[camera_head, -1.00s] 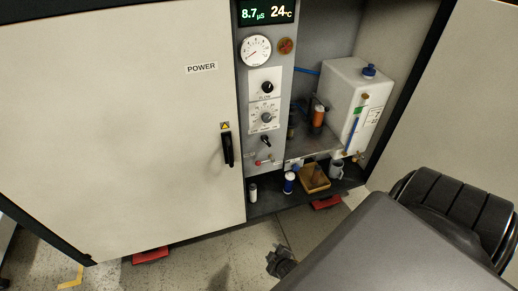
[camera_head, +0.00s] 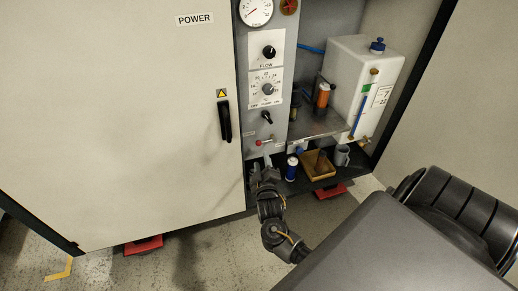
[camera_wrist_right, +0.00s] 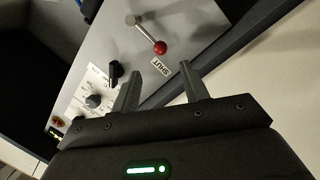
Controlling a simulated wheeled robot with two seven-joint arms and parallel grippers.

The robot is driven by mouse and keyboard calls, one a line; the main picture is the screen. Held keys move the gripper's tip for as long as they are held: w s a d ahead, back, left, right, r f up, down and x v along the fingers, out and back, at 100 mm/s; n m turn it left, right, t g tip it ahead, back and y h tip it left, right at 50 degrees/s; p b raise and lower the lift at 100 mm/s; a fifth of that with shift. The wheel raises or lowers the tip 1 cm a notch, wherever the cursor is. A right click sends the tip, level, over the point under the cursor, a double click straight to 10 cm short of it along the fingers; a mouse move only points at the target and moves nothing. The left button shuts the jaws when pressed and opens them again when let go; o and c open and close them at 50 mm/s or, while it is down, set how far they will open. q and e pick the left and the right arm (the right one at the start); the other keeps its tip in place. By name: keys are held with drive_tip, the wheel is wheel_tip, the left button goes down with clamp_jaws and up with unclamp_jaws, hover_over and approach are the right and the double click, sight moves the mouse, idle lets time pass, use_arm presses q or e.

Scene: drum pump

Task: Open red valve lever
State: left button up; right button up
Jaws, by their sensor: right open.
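The red valve lever (camera_head: 260,142) is on the lower part of the grey control panel, below the black knobs. In the right wrist view it is a metal rod with a red ball end (camera_wrist_right: 160,47), beside a label reading SHUT (camera_wrist_right: 161,67). My right gripper (camera_head: 264,163) is just below the lever in the head view. In the right wrist view its two fingers (camera_wrist_right: 161,88) are apart with nothing between them, and the red ball lies ahead of them. The ball appears untouched. My left gripper is not in view.
A black switch knob (camera_head: 267,118) sits above the lever. A blue-and-white bottle (camera_head: 292,168), a tan tray (camera_head: 318,173) and a grey mug (camera_head: 342,155) stand on the cabinet floor to the right. The closed POWER door (camera_head: 120,130) is at left.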

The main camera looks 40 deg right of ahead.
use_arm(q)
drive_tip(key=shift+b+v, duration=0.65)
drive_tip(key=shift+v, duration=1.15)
use_arm(e)
drive_tip(key=shift+x, duration=4.25)
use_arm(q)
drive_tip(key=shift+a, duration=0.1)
use_arm(e)
clamp_jaws()
